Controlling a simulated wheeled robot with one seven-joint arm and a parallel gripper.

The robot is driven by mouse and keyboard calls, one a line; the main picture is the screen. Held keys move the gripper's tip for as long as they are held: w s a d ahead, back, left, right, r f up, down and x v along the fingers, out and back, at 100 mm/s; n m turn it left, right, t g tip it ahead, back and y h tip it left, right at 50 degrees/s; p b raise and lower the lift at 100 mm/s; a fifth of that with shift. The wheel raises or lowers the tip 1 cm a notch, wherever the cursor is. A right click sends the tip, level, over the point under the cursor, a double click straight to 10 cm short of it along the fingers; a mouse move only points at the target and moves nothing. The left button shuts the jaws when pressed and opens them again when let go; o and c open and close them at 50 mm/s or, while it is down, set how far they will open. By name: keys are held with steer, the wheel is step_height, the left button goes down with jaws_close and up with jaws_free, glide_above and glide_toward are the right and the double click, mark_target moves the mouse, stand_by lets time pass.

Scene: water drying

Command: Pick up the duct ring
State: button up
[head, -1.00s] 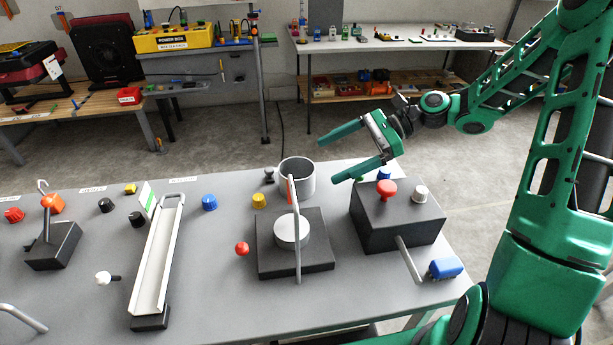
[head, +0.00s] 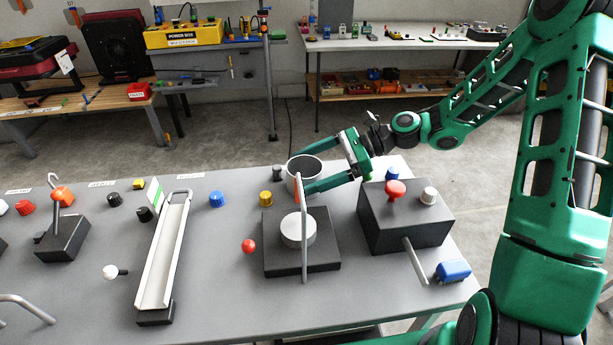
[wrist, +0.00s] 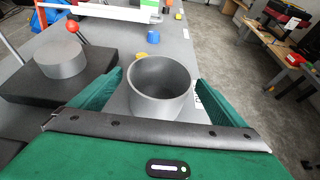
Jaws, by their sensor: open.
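The duct ring (head: 293,186) is a short, wide grey cylinder with an open top. It stands upright at the back edge of the grey table. My gripper (head: 302,178) is open, with its green fingers reaching in from the right at the ring's height. In the wrist view the duct ring (wrist: 160,100) sits between the two open fingers (wrist: 158,90), one on each side. The fingers appear apart from its wall. In the head view the near finger and a grey upright bar hide part of the ring's front.
A dark block with a grey disc (head: 297,231) and a bent bar stands just in front of the ring. A dark box with a red knob (head: 395,190) is to the right. A yellow knob (head: 266,199) lies to the left. The floor behind the table is clear.

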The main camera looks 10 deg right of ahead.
steer(key=shift+a+f, duration=0.25)
steer(key=shift+a, duration=0.35)
steer(key=c, duration=1.2)
steer(key=shift+o, duration=0.2)
steer(key=shift+r, duration=0.1)
